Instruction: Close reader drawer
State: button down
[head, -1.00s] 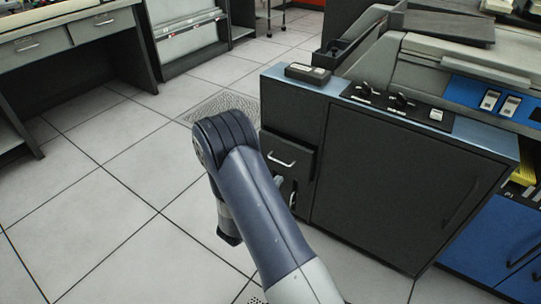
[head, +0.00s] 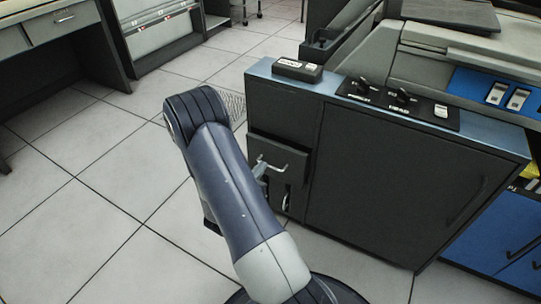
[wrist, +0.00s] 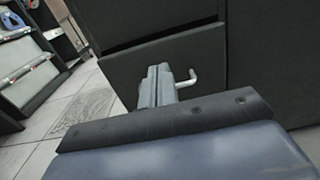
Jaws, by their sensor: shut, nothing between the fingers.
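The reader drawer (head: 291,157) is a dark grey front with a light metal handle, on the left part of the reader cabinet. Its front seems to stand a little proud of the cabinet; how far is hard to tell. It fills the middle of the wrist view (wrist: 208,58). My gripper (head: 261,171) is shut and empty, at the left end of the drawer handle (head: 283,169). In the wrist view, my gripper's fingers (wrist: 157,84) point at the drawer front just left of the handle (wrist: 187,82). Whether they touch it I cannot tell.
The reader cabinet (head: 385,190) has a blue-grey top with knobs and a small black box (head: 297,70). A second handle (head: 287,199) shows below the drawer. A desk (head: 60,25) and a light panelled unit (head: 160,22) stand at the back left. The tiled floor at left is open.

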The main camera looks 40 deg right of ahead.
aim_at(276, 147)
jog(key=b+x, duration=0.1)
jog(key=x, duration=0.6)
jog(key=shift+w+d+b, duration=0.1)
jog(key=shift+d+b, duration=0.1)
jog(key=shift+b, duration=0.1)
jog(key=x, duration=0.4)
jog(key=shift+d+b, duration=0.15)
jog(key=shift+b, duration=0.2)
jog(key=shift+w+r, duration=0.15)
jog(key=shift+r, duration=0.05)
